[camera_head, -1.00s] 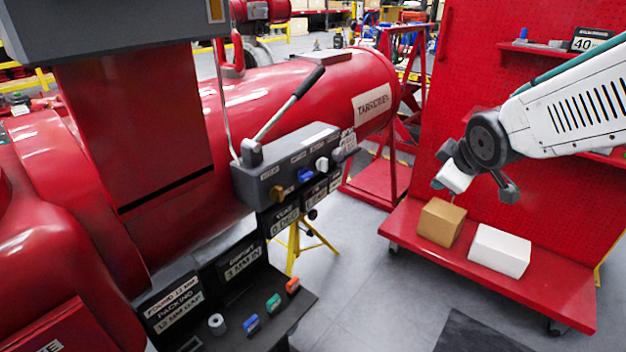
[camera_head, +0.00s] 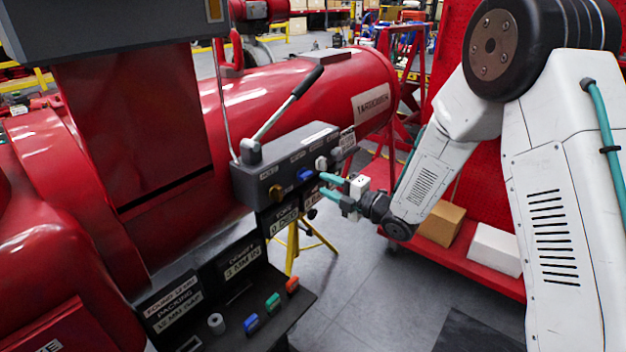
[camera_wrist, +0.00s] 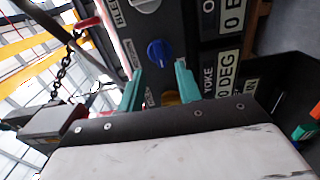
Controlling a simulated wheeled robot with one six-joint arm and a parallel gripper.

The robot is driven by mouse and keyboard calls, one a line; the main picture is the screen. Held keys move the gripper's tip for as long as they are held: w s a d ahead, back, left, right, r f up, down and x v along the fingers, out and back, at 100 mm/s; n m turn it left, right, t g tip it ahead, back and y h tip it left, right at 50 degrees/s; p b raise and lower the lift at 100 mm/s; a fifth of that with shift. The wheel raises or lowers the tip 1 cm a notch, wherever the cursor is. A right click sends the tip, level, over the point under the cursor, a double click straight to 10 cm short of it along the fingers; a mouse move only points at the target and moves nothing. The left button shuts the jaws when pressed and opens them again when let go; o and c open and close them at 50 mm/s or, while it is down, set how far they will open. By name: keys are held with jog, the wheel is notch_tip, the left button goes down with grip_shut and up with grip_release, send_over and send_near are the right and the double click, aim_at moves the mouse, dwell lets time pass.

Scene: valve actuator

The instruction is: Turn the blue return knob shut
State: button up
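The blue return knob (camera_head: 305,175) is on the front face of the grey control block (camera_head: 300,152), between a brass knob (camera_head: 276,193) and a white knob (camera_head: 321,163). In the wrist view the blue knob (camera_wrist: 158,52) lies ahead of my fingertips, and the brass knob (camera_wrist: 170,97) shows between my fingers. My gripper (camera_head: 327,186) has teal fingers spread apart and empty, just right of the blue knob in the head view. In the wrist view my gripper (camera_wrist: 158,82) is open too. No contact with the knob is visible.
A long black-gripped lever (camera_head: 295,95) rises from the block. Label plates (camera_head: 285,221) hang below it. A dark shelf (camera_head: 300,303) holds several small coloured pieces. A red cart (camera_head: 450,262) with a brown box (camera_head: 440,223) and white box (camera_head: 495,249) stands right.

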aim_at(308, 177)
jog(key=x, duration=0.5)
jog(key=shift+w+a, duration=0.2)
grip_shut()
